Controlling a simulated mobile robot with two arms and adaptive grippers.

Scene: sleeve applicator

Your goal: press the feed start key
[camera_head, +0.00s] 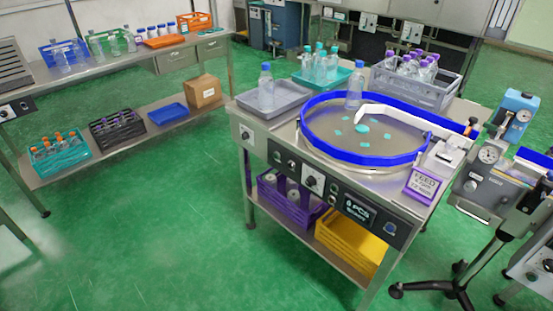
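The feeder table carries a control panel (318,187) along its front edge. On the panel are dark and pale round controls, including a pale knob (312,182), a display (358,211) that seems to read "8 PCS", and a blue round button (390,229) at the right end. A purple sign (423,185) with "FEED" on it stands at the table's right front corner. The small labels are too small to read, so I cannot tell which control is the feed start key. Neither of my grippers is in view.
A blue-rimmed round bowl (328,151) with teal pieces sits on the table. A black-legged stand (458,270) is at right. Green floor (150,245) is clear at front left.

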